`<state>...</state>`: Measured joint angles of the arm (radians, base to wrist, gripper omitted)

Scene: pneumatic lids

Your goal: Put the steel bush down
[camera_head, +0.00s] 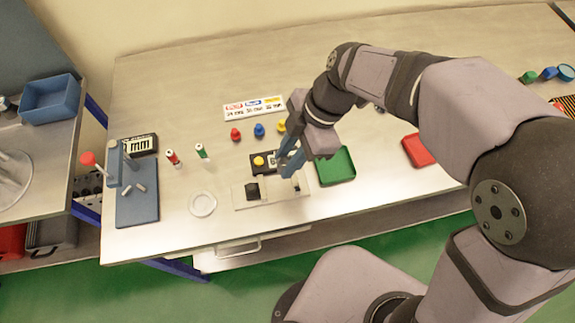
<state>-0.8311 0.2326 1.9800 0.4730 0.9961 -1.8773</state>
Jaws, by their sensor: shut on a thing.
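My gripper (288,168) is at the middle of the bench, pointing down over the right part of a pale fixture block (268,200). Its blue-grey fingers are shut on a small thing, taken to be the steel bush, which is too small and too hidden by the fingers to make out. I cannot tell whether the held thing touches the block.
A green tray (336,181) lies just right of my gripper, and a red tray (418,150) farther right. A black box with a yellow button (258,161) stands behind the fixture.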

